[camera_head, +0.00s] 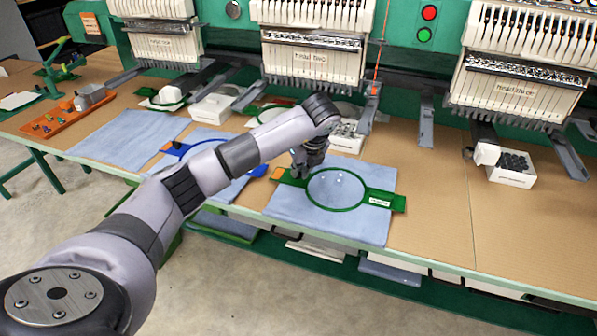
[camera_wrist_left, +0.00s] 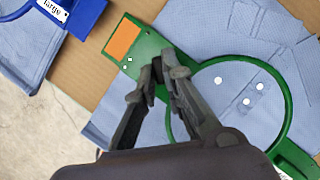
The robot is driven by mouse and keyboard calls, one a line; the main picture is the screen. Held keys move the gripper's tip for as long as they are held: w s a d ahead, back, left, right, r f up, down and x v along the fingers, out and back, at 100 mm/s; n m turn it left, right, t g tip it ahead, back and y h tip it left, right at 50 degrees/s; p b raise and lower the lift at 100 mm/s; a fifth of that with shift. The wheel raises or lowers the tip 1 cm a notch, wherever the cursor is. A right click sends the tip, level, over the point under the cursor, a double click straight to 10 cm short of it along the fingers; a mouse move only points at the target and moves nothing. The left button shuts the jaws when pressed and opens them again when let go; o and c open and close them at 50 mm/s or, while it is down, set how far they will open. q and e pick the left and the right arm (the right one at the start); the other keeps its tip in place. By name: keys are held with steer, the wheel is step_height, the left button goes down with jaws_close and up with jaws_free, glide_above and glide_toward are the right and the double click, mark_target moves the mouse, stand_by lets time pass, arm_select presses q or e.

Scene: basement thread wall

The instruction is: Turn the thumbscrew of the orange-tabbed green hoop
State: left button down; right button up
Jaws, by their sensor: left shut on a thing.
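The green hoop (camera_head: 341,206) with an orange tab (camera_head: 277,173) at its left end lies flat on folded blue cloth (camera_head: 290,208) at the middle of the table. In the left wrist view its ring (camera_wrist_left: 288,112) is at right and its orange tab (camera_wrist_left: 122,40) at upper left. My left gripper (camera_head: 302,175) reaches down at the ring's left side, between ring and tab. In the wrist view its fingertips (camera_wrist_left: 165,70) are close together over the green bracket, shut on the thumbscrew, which they mostly hide. My right gripper is not in view.
A blue hoop (camera_head: 176,149) on cloth lies to the left, with its label end (camera_wrist_left: 85,12) near in the wrist view. Embroidery heads (camera_head: 311,62) stand behind. White boxes (camera_head: 345,139) sit at the back.

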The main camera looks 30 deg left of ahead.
arm_select(q)
steer(key=shift+w+n+g, duration=0.1)
steer(key=shift+n+g, duration=0.2)
steer(key=shift+n, duration=0.6)
steer(key=c, duration=1.7)
jaws_free()
steer(key=v, duration=1.2)
steer(key=shift+d, duration=0.2)
steer(key=shift+f, duration=0.1)
